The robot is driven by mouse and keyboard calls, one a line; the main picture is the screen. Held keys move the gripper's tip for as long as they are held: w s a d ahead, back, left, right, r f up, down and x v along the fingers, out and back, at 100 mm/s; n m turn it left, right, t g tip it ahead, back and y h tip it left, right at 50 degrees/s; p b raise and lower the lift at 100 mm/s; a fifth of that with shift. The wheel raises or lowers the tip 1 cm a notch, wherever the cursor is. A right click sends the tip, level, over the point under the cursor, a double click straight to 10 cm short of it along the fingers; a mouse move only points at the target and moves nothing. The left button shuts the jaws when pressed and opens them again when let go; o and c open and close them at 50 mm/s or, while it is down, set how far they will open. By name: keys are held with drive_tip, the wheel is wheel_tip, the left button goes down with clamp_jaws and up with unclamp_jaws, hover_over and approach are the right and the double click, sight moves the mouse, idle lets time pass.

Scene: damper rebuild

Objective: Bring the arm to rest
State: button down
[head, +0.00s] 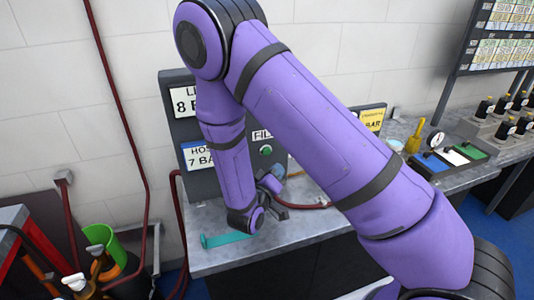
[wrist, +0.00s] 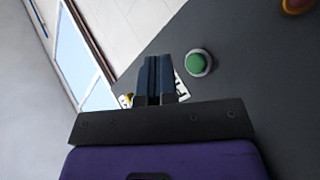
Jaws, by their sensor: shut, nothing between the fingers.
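My purple arm reaches across the head view and hides much of the bench (head: 310,232). My gripper (wrist: 153,62) is shut and empty in the wrist view, its two dark fingers side by side. Past the fingers is a dark panel (wrist: 235,75) with a green button (wrist: 198,63). In the head view the green button (head: 266,150) is on the upright panel behind the arm. The wrist end of my arm is low over the bench, close in front of that panel; the fingertips are hard to make out there.
A teal bracket (head: 228,239) lies at the bench's front edge. A dark red hose (head: 310,205) lies behind my arm. On the right are a gauge (head: 436,140), a tray with coloured sections (head: 450,157) and several dark bottles (head: 505,128).

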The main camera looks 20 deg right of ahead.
drive_tip(key=s+d+r+m+g+y, duration=0.1)
drive_tip(key=s+d+r+m+g, duration=0.2)
drive_tip(key=s+d+r+g, duration=0.5)
drive_tip(key=s+d+r+m+g+y, duration=0.15)
drive_tip(key=s+d+r+g, duration=0.35)
drive_tip(key=r, duration=0.5)
drive_tip(key=s+a+r+n+t+y, duration=0.2)
drive_tip(key=s+a+r+y, duration=0.1)
drive_tip(key=s+r+y, duration=0.2)
drive_tip(key=s+a+r+n+t+y, duration=0.2)
drive_tip(key=s+r+y, duration=0.4)
drive_tip(key=s, duration=0.3)
drive_tip(key=shift+a+r+t, duration=0.5)
drive_tip(key=shift+r+t, duration=0.2)
drive_tip(key=shift+r, duration=0.2)
idle(1.7)
